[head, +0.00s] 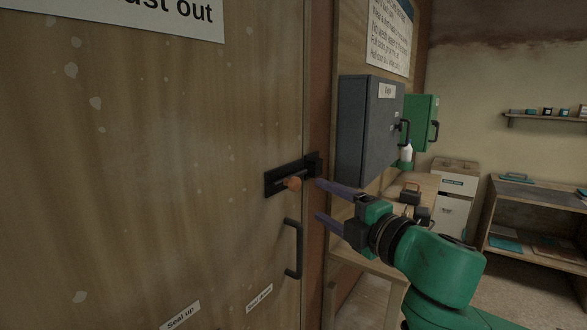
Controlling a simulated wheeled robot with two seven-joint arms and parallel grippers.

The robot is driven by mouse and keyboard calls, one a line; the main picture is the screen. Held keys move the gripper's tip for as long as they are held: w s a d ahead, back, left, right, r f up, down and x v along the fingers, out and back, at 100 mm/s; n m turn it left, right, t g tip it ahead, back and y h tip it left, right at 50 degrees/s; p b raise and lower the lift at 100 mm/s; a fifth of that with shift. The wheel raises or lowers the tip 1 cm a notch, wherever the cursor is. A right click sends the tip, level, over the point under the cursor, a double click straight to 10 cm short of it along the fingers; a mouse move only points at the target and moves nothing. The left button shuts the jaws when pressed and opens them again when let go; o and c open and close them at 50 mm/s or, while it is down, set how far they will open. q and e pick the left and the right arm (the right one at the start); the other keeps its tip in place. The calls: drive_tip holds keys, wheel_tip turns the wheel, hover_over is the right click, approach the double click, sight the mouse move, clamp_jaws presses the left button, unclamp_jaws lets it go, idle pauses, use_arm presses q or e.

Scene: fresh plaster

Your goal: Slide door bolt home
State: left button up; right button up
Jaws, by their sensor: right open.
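The door (200,170) is wooden and fills the left of the head view. A black keeper (313,164) is at the bolt's right end by the door edge. I cannot tell how far the bolt reaches into the keeper. A black pull handle (293,248) is below. My right gripper (318,199) is open and empty, its two dark fingers pointing left, just right of and below the bolt knob. My left gripper is not in view.
A grey wall cabinet (366,130) and a green box (421,121) hang right of the door, above a wooden bench (418,185) with small items. A shelf unit (535,220) stands at far right. Labels (259,297) are on the lower door.

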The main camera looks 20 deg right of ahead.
sight(297, 186)
drive_tip(key=shift+h, duration=0.3)
drive_tip(key=p+x, duration=0.2)
drive_tip(key=x, duration=0.1)
drive_tip(key=p+x, duration=0.2)
drive_tip(key=x, duration=0.2)
drive_tip(key=p+x, duration=0.2)
drive_tip(key=x, duration=0.2)
drive_tip(key=shift+w+d+r, duration=0.1)
drive_tip(key=shift+w+d, duration=0.15)
drive_tip(key=shift+w+a, duration=0.15)
drive_tip(key=shift+w, duration=0.2)
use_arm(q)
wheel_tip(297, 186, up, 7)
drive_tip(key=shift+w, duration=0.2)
use_arm(e)
drive_tip(key=shift+c, duration=0.3)
clamp_jaws()
